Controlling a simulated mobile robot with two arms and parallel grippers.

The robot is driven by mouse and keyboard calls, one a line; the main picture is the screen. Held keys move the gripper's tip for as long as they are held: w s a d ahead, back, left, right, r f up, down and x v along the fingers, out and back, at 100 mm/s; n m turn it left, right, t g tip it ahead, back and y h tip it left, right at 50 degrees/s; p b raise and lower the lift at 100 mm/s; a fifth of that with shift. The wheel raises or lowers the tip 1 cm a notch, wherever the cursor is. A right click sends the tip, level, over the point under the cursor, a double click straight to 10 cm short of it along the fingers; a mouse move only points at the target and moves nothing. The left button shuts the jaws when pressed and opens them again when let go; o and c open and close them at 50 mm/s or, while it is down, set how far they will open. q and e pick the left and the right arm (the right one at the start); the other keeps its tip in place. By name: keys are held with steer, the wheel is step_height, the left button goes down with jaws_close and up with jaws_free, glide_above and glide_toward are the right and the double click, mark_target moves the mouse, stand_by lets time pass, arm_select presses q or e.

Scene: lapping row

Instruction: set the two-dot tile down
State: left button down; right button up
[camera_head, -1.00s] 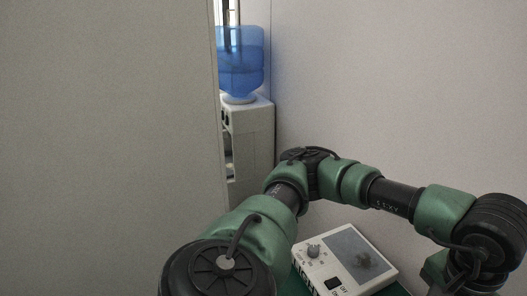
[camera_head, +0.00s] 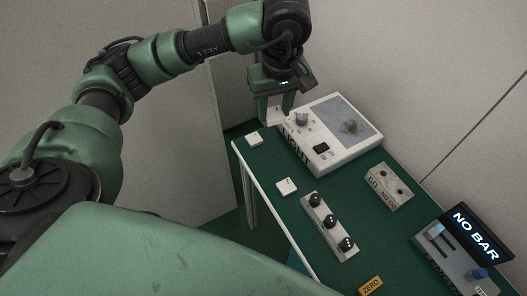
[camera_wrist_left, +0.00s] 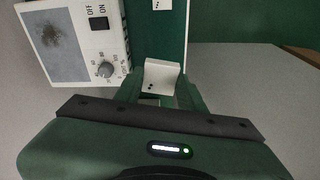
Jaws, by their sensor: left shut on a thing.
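My left gripper (camera_head: 275,112) is at the far left corner of the green table, beside the light box. It is shut on a white tile, which shows between the fingers in the left wrist view (camera_wrist_left: 158,76). Small dark dots are on the tile's near face, seemingly two. In the head view the fingers partly hide it. I cannot tell whether it touches the table. One white tile (camera_head: 254,139) lies at the table's left corner, and another white tile (camera_head: 287,186) lies nearer along the left edge. My right gripper is out of view.
The white light box (camera_head: 335,155) with a knob and switch stands right of the gripper. A block with black knobs (camera_head: 328,226), a small grey box (camera_head: 388,186), a "NO BAR" display unit (camera_head: 470,240) and a yellow "ZERO" tag (camera_head: 370,286) are on the table (camera_head: 360,215). Green surface is clear between them.

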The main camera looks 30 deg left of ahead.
arm_select(q)
steer(key=shift+w+a+f+n, duration=0.15)
steer(key=shift+a+f+n, duration=0.25)
steer(key=shift+n, duration=0.4)
steer(key=shift+a+f+n, duration=0.1)
steer(key=shift+f+n, duration=0.15)
steer(key=shift+n, duration=0.05)
glide_above(269, 163)
steer(key=f, duration=1.4)
steer(key=shift+s+d+f+p, duration=0.2)
steer(key=shift+f+p, duration=0.05)
steer(key=shift+p, duration=0.15)
step_height(269, 163, down, 4)
steer(key=shift+f, duration=0.5)
